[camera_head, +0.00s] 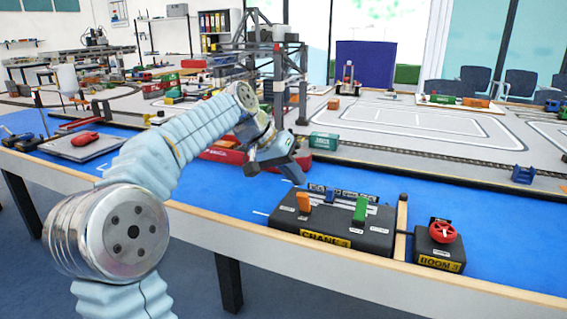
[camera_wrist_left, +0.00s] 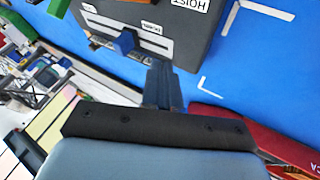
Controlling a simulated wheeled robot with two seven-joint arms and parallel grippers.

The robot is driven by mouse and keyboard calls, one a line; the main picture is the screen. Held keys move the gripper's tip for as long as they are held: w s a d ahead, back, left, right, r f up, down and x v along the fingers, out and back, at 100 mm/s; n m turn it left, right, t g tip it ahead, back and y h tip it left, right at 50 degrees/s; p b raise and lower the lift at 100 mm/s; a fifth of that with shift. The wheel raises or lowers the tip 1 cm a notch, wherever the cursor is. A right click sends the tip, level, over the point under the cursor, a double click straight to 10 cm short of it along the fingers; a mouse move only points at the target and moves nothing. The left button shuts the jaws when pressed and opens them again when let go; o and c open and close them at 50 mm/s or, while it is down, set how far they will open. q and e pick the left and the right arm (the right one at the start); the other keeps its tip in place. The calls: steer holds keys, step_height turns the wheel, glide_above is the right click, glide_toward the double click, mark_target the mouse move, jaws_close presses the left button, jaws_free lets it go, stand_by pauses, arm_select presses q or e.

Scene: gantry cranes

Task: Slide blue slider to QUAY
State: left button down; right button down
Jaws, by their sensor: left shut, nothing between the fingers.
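The dark control box marked CRANE (camera_head: 375,238) stands on the blue table top near its front edge. The blue slider (camera_wrist_left: 124,41) shows in the left wrist view, in a slot on a grey plate of the box. Small labels lie beside the slot; I cannot read QUAY on them. My left gripper (camera_head: 298,172) is just behind and above the box's back left part. In the wrist view its fingers (camera_wrist_left: 163,75) are shut and empty, beyond the box's edge and apart from the blue slider. My right gripper is out of view.
On the box stand an orange lever (camera_head: 304,202) and a green lever (camera_head: 360,210). A BOOM box with a red wheel (camera_head: 442,232) stands to its right. A red ship (camera_head: 222,155) and the crane frame (camera_head: 303,100) are behind.

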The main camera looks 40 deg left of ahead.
mark_target(330, 194)
arm_select(q)
steer(key=d, duration=0.1)
steer(key=w+d, duration=0.1)
steer(key=d+f, duration=0.1)
steer(key=d, duration=0.1)
steer(key=shift+w+f, duration=0.1)
steer(key=shift+w, duration=0.1)
steer(key=shift+w+d, duration=0.1)
steer(key=shift+d, duration=0.15)
